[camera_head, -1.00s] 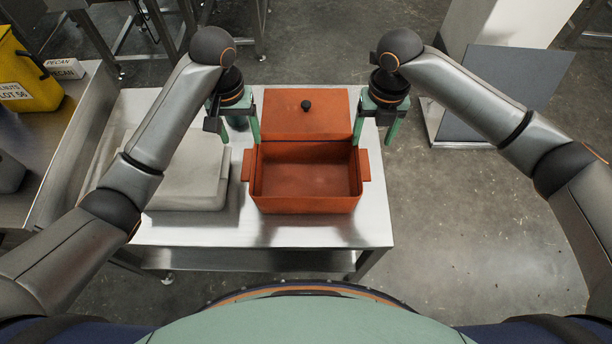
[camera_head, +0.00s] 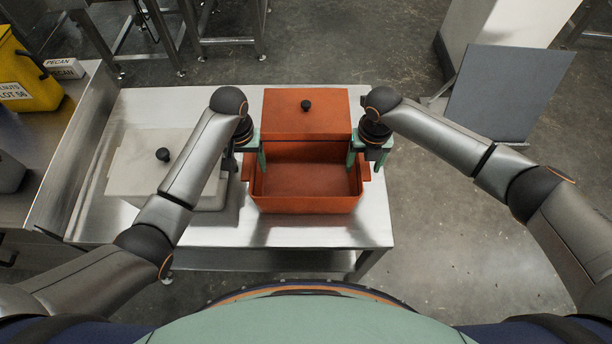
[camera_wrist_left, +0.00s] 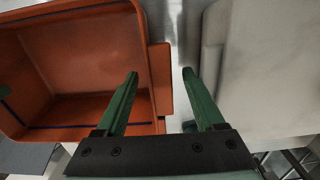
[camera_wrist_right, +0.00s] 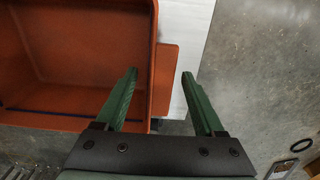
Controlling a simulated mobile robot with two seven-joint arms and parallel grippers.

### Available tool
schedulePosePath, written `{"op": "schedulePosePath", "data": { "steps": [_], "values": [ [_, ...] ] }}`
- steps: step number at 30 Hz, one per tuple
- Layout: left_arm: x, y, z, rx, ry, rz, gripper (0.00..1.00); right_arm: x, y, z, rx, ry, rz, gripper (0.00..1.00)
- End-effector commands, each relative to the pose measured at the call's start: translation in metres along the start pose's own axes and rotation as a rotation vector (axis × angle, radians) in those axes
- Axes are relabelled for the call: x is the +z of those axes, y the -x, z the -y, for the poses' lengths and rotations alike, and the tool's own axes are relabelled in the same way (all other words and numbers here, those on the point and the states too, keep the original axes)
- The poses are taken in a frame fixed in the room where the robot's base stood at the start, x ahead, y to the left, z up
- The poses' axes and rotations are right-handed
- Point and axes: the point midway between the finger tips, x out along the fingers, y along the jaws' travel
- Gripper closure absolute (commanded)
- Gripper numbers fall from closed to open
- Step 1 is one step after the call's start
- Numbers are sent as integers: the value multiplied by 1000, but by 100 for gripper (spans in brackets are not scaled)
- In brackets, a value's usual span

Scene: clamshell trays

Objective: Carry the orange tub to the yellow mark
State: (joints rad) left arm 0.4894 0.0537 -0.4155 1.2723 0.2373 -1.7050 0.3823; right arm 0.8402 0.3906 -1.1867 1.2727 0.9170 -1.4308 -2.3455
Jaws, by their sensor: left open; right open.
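The orange tub (camera_head: 305,206) stands on the steel table with its inside empty. An orange panel with a black knob, like a lid (camera_head: 306,112), is just behind it. My left gripper (camera_head: 250,163) is open at the tub's left handle, which shows between its fingers in the left wrist view (camera_wrist_left: 162,90). My right gripper (camera_head: 364,162) is open at the tub's right handle, which shows between its fingers in the right wrist view (camera_wrist_right: 164,85). I cannot tell whether the fingers touch either handle. No yellow mark is visible in these views.
A pale lidded container (camera_head: 125,180) stands left of the tub, close to my left gripper and partly behind my arm. A yellow bin (camera_head: 30,85) sits on the left counter. The steel table (camera_head: 215,232) is bare in front. A grey panel (camera_head: 505,98) stands at right.

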Motion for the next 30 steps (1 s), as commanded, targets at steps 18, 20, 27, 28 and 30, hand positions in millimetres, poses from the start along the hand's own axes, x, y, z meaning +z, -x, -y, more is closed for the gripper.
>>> {"op": "schedulePosePath", "data": {
  "steps": [18,20,27,28,30],
  "values": [
    [0,-1,0,0,0,0,64,0,-1,0,0,0,0,64],
    [0,-1,0,0,0,0,71,0,-1,0,0,0,0,71],
    [0,-1,0,0,0,0,98,0,-1,0,-1,0,0,98],
    [0,-1,0,0,0,0,100,0,-1,0,-1,-1,0,100],
    [0,-1,0,0,0,0,100,0,-1,0,-1,-1,0,100]
  ]
}}
